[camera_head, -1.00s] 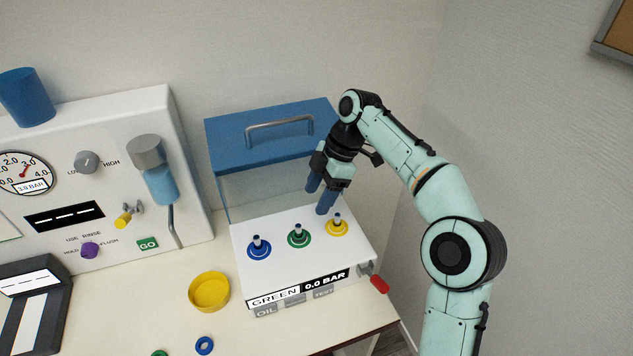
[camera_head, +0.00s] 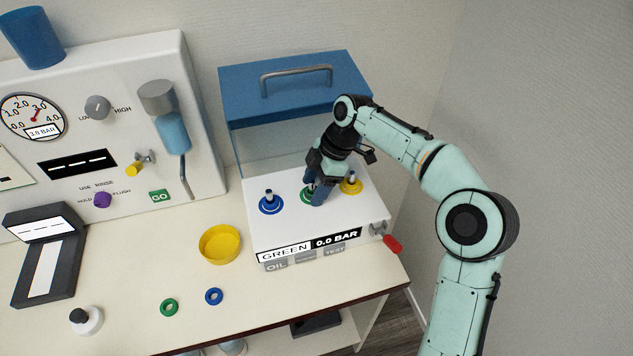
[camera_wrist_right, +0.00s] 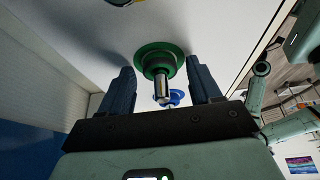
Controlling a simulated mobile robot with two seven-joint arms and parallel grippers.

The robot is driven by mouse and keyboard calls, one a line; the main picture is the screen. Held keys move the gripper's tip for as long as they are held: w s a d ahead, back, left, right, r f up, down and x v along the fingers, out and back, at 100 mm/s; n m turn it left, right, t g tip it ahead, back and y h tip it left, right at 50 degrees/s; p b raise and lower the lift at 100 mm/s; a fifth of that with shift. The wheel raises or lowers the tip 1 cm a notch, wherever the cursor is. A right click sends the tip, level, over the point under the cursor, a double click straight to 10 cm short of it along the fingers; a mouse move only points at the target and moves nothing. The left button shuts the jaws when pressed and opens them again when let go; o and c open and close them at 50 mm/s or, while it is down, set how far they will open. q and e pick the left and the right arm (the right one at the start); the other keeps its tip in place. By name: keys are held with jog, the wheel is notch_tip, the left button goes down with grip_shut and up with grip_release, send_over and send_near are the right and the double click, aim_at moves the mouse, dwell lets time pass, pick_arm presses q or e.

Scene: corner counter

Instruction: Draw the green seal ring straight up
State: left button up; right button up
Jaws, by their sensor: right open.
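The green seal ring (camera_head: 306,194) sits around the middle post on the white top of the test box (camera_head: 345,217), partly hidden by my right gripper. In the right wrist view the green ring (camera_wrist_right: 155,54) shows with its post between the two blue fingers. My right gripper (camera_head: 316,193) is at the middle post, open, with one finger on either side of the ring; I cannot tell if they touch it. A display on the box front reads GREEN and 0.0 BAR. My left gripper is not in view.
A blue ring post (camera_head: 270,203) and a yellow ring post (camera_head: 351,184) flank the middle post. The raised blue lid (camera_head: 290,85) stands behind. A yellow dish (camera_head: 220,244), loose green (camera_head: 169,307) and blue (camera_head: 214,296) rings and a red-handled lever (camera_head: 392,244) are nearby.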

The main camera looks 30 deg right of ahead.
jog(key=c, duration=1)
jog(key=shift+r+p, duration=1.7)
jog(key=shift+r, duration=1.6)
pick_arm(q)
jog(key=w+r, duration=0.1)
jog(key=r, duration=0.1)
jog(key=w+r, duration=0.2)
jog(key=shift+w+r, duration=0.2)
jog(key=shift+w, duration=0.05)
